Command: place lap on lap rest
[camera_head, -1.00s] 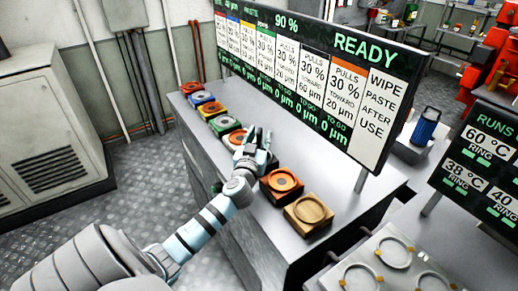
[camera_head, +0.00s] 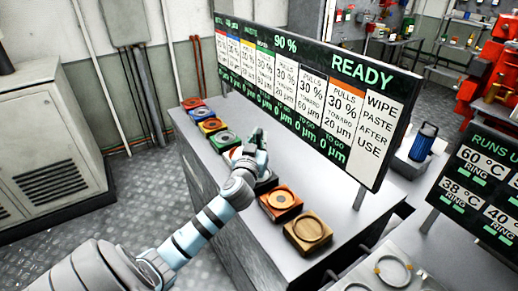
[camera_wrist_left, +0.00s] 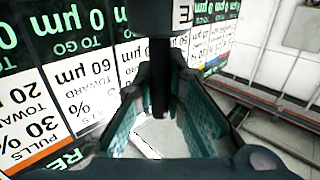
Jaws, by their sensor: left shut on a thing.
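Several square lap rests with round seats stand in a row on the bench: red (camera_head: 192,103), blue (camera_head: 200,113), yellow (camera_head: 211,126), green (camera_head: 224,141), dark (camera_head: 266,184), orange-brown (camera_head: 281,201) and tan wood (camera_head: 308,233). My left gripper (camera_head: 258,139) is over the row between the green and dark rests, partly hiding what lies there. In the left wrist view, the gripper (camera_wrist_left: 160,85) is shut on the dark stem of a piece, seemingly the lap (camera_wrist_left: 150,18), whose wider dark body shows at the top edge. The head view barely shows this piece. My right gripper is not seen.
A long sign board (camera_head: 300,90) stands along the bench's back, close behind my left gripper. A blue canister (camera_head: 423,142) stands to the right. A plate with rings (camera_head: 390,270) is at the lower right. A grey cabinet (camera_head: 45,140) stands at the left.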

